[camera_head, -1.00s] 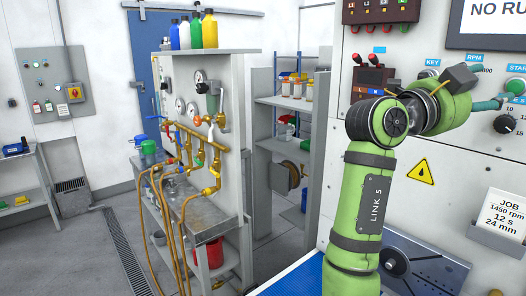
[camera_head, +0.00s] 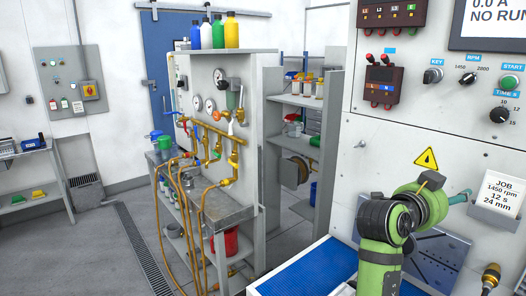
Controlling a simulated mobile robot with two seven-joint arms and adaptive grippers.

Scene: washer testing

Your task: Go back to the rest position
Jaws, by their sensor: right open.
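My right arm is green and comes up from the bottom right. My right gripper (camera_head: 462,197) has teal fingers that point right, in front of the lower part of the white machine panel (camera_head: 395,140). Its fingertips are beside the left edge of the job card (camera_head: 502,194), and I cannot tell whether they touch it. The gripper is open, and I see nothing held in it. My left gripper is not in view.
The panel has a KEY switch (camera_head: 433,76), an RPM knob (camera_head: 468,79), a START button (camera_head: 508,82) and a time knob (camera_head: 499,115). A blue mat (camera_head: 310,272) lies below. A pipe stand (camera_head: 262,150) with hoses is at the left.

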